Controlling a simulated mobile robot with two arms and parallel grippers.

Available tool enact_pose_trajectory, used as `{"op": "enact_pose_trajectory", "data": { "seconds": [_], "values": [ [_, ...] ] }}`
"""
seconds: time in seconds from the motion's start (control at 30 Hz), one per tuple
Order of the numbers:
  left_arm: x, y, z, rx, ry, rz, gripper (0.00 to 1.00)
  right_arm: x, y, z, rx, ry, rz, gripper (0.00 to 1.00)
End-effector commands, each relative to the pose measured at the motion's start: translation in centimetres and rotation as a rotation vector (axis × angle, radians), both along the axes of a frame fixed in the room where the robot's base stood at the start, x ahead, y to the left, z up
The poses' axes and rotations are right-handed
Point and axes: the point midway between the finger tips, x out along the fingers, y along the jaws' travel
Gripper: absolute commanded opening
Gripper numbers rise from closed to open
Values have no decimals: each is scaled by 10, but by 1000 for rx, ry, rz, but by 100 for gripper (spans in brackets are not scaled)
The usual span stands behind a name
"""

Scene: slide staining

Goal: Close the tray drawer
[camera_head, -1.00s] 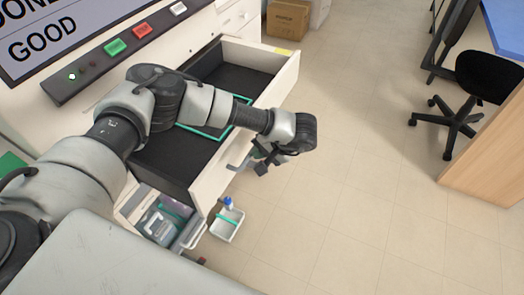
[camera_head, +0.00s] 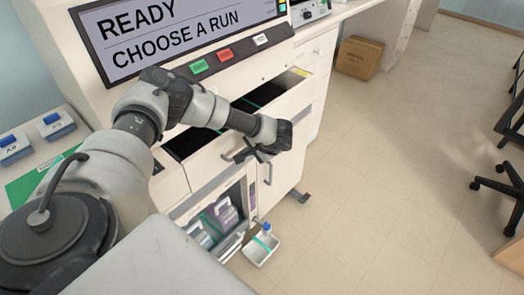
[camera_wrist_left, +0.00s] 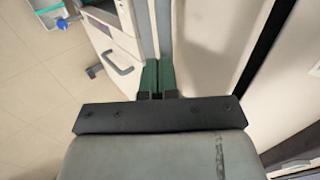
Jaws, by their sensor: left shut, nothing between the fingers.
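The tray drawer (camera_head: 301,98) is in the front of the white machine, below its screen. It is still partly open, and a strip of its dark inside (camera_head: 262,94) shows behind my left arm. A grey handle (camera_head: 229,158) runs along the drawer's front. My left gripper (camera_head: 257,154) is at the outer side of the drawer front, by the handle. Its dark green fingers are shut with nothing between them in the left wrist view (camera_wrist_left: 157,78). I cannot tell whether they touch the handle. My left arm hides part of the drawer. My right gripper is not in view.
The screen (camera_head: 170,30) reads "READY CHOOSE A RUN". Below the drawer is a glass-fronted compartment (camera_head: 222,212). A white bin (camera_head: 261,246) with a blue-capped bottle stands beside it. A cardboard box (camera_head: 359,57) and a chair (camera_head: 500,180) are farther right. The floor between is clear.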

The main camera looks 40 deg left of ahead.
Motion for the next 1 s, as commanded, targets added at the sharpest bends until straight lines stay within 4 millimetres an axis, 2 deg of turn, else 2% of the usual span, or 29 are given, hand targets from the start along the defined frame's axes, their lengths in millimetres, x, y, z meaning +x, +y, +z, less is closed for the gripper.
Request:
{"op": "enact_pose_trajectory", "data": {
  "seconds": [0.2, 0.57, 0.67, 0.83, 0.87, 1.0],
  "values": [
    [1, 6, 0, 1, 0, 0, 0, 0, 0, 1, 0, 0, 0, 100],
    [1, 4, 2, 3, 0, 1, 0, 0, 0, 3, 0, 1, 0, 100],
    [1, -6, 6, 1, -1, 1, 0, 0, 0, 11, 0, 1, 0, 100],
    [-1, -41, 16, -1, 2, 2, 0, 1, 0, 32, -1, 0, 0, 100],
    [0, -44, 19, -2, -2, 4, 0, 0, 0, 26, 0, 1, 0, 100],
    [-1, -66, 44, -2, -4, 5, 0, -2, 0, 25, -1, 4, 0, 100]
  ]
}}
